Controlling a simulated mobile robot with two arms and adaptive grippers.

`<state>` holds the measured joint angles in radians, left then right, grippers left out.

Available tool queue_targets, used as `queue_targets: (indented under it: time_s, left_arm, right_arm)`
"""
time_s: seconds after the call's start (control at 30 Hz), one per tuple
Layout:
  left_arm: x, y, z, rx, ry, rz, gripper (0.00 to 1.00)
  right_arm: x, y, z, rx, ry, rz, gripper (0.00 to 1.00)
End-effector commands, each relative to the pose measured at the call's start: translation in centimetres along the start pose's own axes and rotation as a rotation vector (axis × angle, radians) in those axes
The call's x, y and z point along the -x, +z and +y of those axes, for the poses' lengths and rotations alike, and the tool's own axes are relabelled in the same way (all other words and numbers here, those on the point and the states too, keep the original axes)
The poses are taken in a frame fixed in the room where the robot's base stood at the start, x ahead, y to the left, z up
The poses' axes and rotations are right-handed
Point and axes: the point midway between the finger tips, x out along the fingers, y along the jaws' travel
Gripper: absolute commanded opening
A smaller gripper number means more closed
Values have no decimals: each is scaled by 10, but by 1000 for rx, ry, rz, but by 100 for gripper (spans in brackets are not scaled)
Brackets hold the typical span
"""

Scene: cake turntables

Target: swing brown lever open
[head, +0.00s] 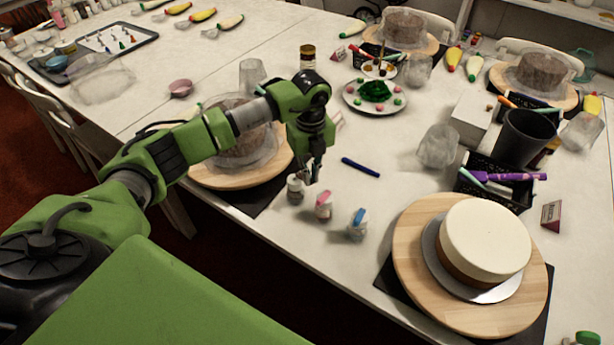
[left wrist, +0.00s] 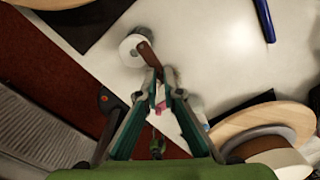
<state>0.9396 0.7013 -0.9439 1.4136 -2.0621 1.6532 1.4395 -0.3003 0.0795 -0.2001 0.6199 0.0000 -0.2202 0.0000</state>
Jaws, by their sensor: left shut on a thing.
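The brown lever (left wrist: 147,52) sticks out from the white round top of a small bottle (left wrist: 129,48) in the left wrist view. The same bottle (head: 296,191) stands near the table's front edge in the head view, where its lever is too small to make out. My left gripper (left wrist: 160,76) is shut on the outer end of the brown lever. In the head view my left gripper (head: 309,178) points down just beside the bottle. A similar bottle with a pink top (head: 323,204) and one with a blue top (head: 357,224) stand to the right. My right gripper is not in view.
A blue pen (head: 361,167) lies behind the small bottles. A wooden turntable (head: 410,255) with a white-topped cake (head: 486,238) stands at front right. Another turntable (head: 222,179) with a brown cake is left of the bottle, under my arm. The table's front edge is close.

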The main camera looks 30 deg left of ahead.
Motion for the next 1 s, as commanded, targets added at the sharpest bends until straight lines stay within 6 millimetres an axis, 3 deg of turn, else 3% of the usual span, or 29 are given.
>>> queue_targets:
  time_s: [0.4, 1.0]
  left_arm:
    - [0, 6, -9, 240, -1, -3, 0]
    - [0, 8, -11, 294, 0, -3, 0]
  right_arm:
    - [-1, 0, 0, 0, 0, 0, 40]
    - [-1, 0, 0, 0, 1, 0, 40]
